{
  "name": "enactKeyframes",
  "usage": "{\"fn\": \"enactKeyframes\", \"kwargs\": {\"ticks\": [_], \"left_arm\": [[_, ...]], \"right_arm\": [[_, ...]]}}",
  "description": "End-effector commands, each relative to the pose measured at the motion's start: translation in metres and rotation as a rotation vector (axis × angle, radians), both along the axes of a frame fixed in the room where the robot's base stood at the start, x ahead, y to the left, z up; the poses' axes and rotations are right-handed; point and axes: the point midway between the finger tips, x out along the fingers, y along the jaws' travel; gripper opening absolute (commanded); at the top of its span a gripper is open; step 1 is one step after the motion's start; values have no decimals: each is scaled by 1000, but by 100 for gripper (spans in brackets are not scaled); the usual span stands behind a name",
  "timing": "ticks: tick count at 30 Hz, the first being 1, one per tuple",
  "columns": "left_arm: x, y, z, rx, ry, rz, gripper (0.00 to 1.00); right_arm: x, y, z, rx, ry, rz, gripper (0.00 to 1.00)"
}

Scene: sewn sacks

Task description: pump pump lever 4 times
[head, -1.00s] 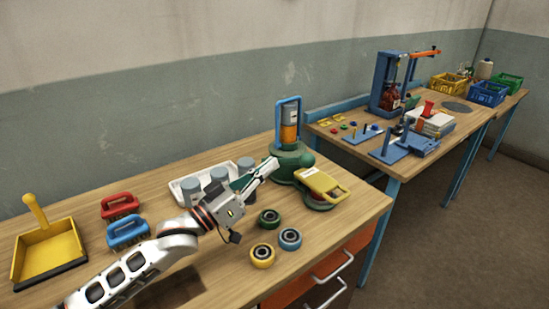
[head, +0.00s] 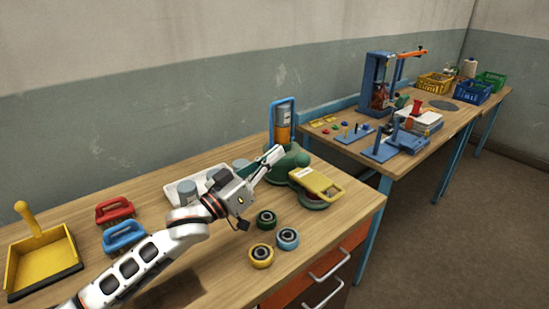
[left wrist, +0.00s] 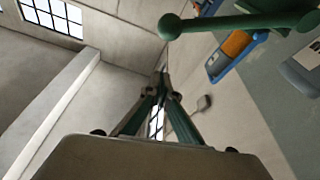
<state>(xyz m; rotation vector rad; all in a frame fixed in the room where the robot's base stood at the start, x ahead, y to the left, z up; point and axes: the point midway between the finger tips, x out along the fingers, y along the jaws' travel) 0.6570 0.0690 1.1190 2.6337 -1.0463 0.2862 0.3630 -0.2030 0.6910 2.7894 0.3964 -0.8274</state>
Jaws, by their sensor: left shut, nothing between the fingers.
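The pump is a dark green unit (head: 287,166) near the back right of the near bench, partly hidden behind my left gripper. Its green lever with a round knob (left wrist: 172,27) crosses the top of the left wrist view. My left gripper (head: 277,153) is shut and empty, in front of the pump. In the left wrist view its fingertips (left wrist: 161,74) meet below the lever bar, apart from the knob in the picture. I cannot tell from the head view whether the gripper touches the lever. My right gripper is not in view.
A blue frame with an orange and grey cylinder (head: 283,122) stands behind the pump. Several ringed rollers (head: 288,238), a white tray (head: 178,190), brushes (head: 123,237) and a yellow dustpan (head: 42,262) share the bench.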

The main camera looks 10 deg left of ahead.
Motion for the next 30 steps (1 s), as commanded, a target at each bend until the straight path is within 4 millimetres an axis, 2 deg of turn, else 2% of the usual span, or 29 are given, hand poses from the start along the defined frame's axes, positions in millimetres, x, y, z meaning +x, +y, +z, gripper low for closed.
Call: {"fn": "enactKeyframes", "kwargs": {"ticks": [11,13,18,30], "left_arm": [[53,-48,24,-1,-2,-1,0],[52,-49,9,0,5,0,0],[48,-50,-10,1,1,1,0],[46,-51,-18,0,0,0,0]], "right_arm": [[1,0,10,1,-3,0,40],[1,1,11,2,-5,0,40],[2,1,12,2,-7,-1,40],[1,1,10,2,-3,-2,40]]}}
